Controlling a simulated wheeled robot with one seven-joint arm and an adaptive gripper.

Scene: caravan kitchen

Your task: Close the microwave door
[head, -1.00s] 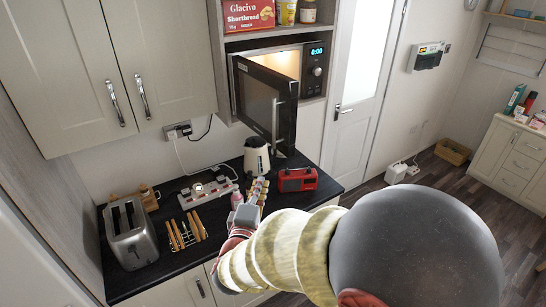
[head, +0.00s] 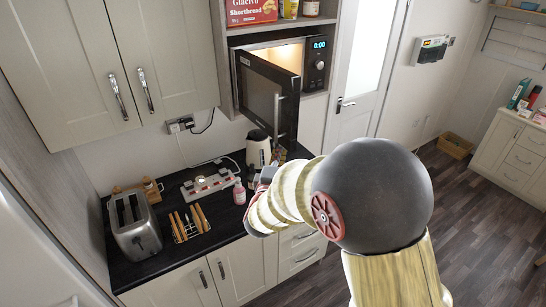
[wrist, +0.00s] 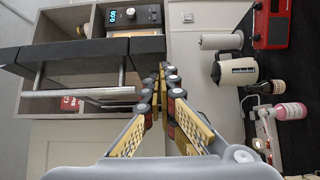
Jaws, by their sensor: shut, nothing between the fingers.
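The microwave (head: 316,68) sits in a wall niche, lit inside. Its dark door (head: 262,88) stands open, swung out toward me, with a vertical bar handle (head: 277,122) at its free edge. In the wrist view, which is turned sideways, the door (wrist: 90,50) and its metal handle (wrist: 75,93) are on the left. In the head view my arm mostly hides the gripper, below the door.
The dark counter (head: 190,240) below holds a kettle (head: 258,149), a pink bottle (head: 239,192), a power strip (head: 208,181), a toast rack (head: 190,222) and a toaster (head: 135,225). A red radio (wrist: 272,22) shows in the wrist view.

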